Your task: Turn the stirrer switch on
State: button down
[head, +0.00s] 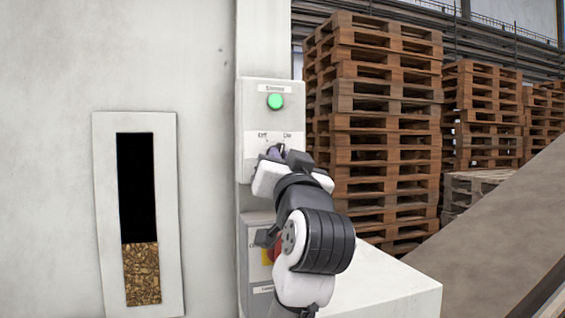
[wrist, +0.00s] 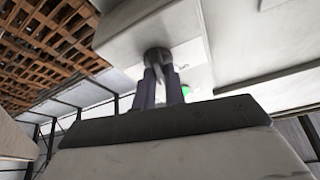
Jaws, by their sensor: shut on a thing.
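The stirrer box (head: 255,120) is a light grey panel on the machine's column, with a bright green lamp (head: 275,102) at its top and Off and On labels below. My gripper (head: 274,153) is at the box just under these labels and hides the stirrer switch in the head view. In the wrist view the switch (wrist: 157,55) is a dark round knob on the panel. My gripper's two fingers (wrist: 160,82) are shut on it. Which label the knob points to cannot be told. The green lamp also shows in the wrist view (wrist: 186,90), beside the fingers.
A lower box (head: 253,228) with a red knob (head: 274,250) on yellow is partly behind my arm. A window (head: 136,190) at left shows pellets in its lower part. A white block (head: 390,290) stands at lower right. Stacked pallets (head: 372,130) stand behind.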

jog(key=shift+a+m+h, duration=0.1)
jog(key=shift+m+h, duration=0.9)
jog(key=shift+m, duration=1.3)
jog(key=c, duration=1.5)
grip_release()
jog(key=shift+o, duration=0.2)
jog(key=shift+s, duration=0.1)
jog(key=b+v, duration=0.4)
jog(key=v, duration=0.9)
jog(key=shift+s+b, duration=0.4)
jog(key=shift+r, duration=0.1)
